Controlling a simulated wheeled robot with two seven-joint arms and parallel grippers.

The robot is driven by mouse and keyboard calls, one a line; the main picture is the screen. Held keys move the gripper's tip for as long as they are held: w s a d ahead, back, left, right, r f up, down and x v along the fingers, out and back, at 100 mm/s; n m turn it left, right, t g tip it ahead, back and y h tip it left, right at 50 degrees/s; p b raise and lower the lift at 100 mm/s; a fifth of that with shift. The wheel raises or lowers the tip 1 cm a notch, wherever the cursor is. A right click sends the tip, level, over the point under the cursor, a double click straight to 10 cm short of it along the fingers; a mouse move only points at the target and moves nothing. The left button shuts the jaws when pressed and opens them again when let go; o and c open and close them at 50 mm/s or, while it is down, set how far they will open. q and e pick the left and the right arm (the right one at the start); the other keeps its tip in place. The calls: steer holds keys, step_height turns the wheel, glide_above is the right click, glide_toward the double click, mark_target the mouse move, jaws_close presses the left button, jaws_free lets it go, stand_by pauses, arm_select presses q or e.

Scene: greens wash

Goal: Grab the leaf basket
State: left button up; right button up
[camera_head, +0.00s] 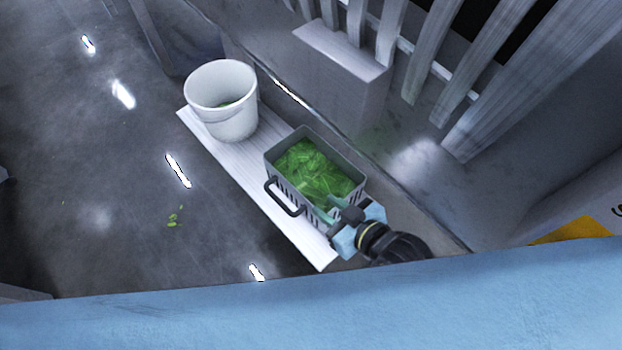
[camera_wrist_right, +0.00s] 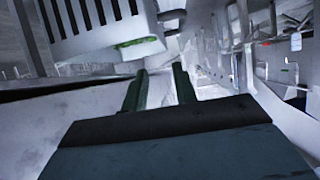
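The leaf basket (camera_head: 312,206) is a grey slotted crate full of green leaves, with a dark handle (camera_head: 284,199) on its near left side. It stands on a white board. My right gripper (camera_head: 338,209) is at the basket's near right corner, overlapping its rim in the head view; I cannot tell whether they touch. In the right wrist view the basket (camera_wrist_right: 98,42) is at the upper left, and the fingers of my right gripper (camera_wrist_right: 159,88) are apart with nothing between them. My left gripper is not in view.
A white bucket (camera_head: 230,121) with some green inside stands on the far end of the white board (camera_head: 213,141). A low wall and grey slats (camera_head: 480,80) rise behind and to the right. A few leaves (camera_head: 175,216) lie on the wet floor at left.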

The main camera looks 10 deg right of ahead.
glide_toward(286, 180)
steer(key=x, duration=0.3)
steer(key=shift+y, duration=0.4)
steer(key=shift+b+x, duration=0.8)
steer(key=shift+x, duration=2)
steer(key=shift+d+f, duration=0.15)
steer(key=shift+d, duration=0.1)
jaws_close()
steer(key=shift+w, duration=0.1)
